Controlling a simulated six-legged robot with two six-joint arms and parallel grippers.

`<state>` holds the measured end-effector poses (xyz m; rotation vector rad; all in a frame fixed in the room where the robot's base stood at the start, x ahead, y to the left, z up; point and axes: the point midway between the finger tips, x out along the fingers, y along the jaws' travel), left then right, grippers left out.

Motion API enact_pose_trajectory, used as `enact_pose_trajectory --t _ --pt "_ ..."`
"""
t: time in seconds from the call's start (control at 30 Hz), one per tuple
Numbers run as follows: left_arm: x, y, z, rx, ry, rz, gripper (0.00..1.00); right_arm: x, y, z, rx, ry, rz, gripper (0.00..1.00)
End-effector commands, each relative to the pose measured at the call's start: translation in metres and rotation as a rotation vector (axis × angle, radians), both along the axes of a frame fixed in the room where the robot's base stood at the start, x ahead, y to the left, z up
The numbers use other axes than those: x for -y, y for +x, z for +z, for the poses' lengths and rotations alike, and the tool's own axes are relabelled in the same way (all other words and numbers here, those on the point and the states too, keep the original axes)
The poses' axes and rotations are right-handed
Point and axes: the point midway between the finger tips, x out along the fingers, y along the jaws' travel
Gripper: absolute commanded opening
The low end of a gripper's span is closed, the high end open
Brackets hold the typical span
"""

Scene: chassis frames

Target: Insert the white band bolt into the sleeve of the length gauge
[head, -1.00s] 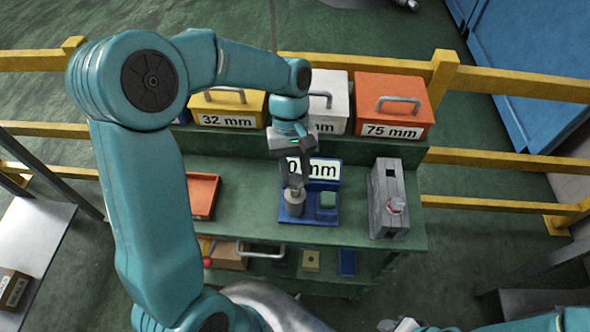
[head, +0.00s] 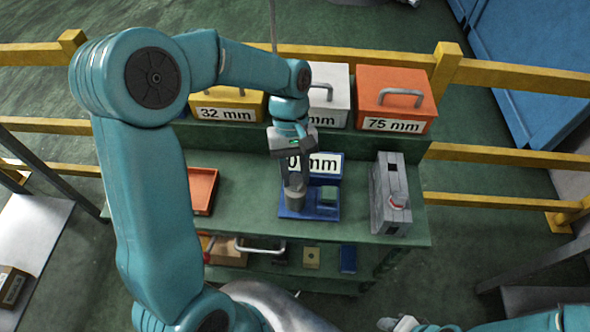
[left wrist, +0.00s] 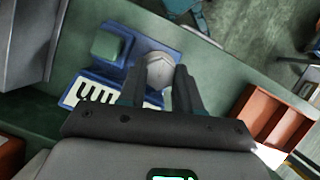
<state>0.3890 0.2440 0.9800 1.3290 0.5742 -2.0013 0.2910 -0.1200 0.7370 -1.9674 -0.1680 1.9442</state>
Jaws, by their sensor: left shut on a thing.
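The length gauge is a blue base (head: 326,215) on the green bench, with a green block (head: 329,196) and a white "0 mm" label partly covered by my fingers. A grey cylinder (head: 295,201) stands at the base's left, directly under my left gripper (head: 295,185). In the left wrist view, my left gripper (left wrist: 158,74) is shut on a bolt with a pale grey hexagonal head (left wrist: 159,67). The bolt's shank and any white band are hidden. I cannot tell how deep it sits in the sleeve.
A grey slotted block (head: 390,195) stands right of the gauge, and an orange tray (head: 204,190) lies left. Yellow, white and orange boxes (head: 395,97) line the raised back shelf. Bare bench top lies between the tray and gauge.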

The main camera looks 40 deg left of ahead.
Motion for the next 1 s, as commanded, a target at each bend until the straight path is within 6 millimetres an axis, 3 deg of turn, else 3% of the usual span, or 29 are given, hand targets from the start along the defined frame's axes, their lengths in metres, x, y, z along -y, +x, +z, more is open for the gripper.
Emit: enact_pose_trajectory --t 0.7,0.73,0.8,1.0 --pt "0.000 0.000 -0.019 -0.001 0.000 0.000 0.00 0.000 0.000 -0.014 0.000 0.000 0.000 0.43" --pt "0.000 0.000 -0.018 0.000 0.000 0.000 0.40 0.000 0.000 -0.013 0.000 0.000 0.000 0.43" --pt "0.000 0.000 -0.018 0.000 0.000 0.000 0.63 0.000 0.000 -0.012 0.000 0.000 0.000 0.43" --pt "0.000 0.000 -0.018 0.000 0.000 0.000 0.63 0.000 0.000 -0.012 0.000 0.000 0.000 0.43"
